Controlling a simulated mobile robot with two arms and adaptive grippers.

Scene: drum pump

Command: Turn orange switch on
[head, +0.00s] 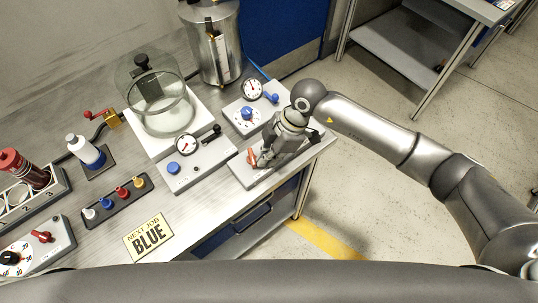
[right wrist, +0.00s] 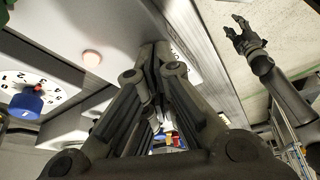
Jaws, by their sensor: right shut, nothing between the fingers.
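The orange switch (head: 251,157) sits on a light grey box (head: 238,172) near the right end of the bench in the head view. My right gripper (head: 264,160) is just right of the switch, low over the box. Its fingers are shut and empty; in the right wrist view the fingertips (right wrist: 155,52) are together, close to a pale surface. I cannot tell whether they touch the switch. The switch is not clear in the wrist view. My left gripper (right wrist: 243,38) shows away from the bench in the right wrist view, with its fingers apart.
Left of the switch box stands a box with a gauge and blue knob (head: 173,167). Behind is a gauge box with a blue knob (head: 246,114). A glass chamber (head: 160,100) and a steel tank (head: 213,45) stand further back. A "NEXT JOB BLUE" sign (head: 149,234) lies at the front.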

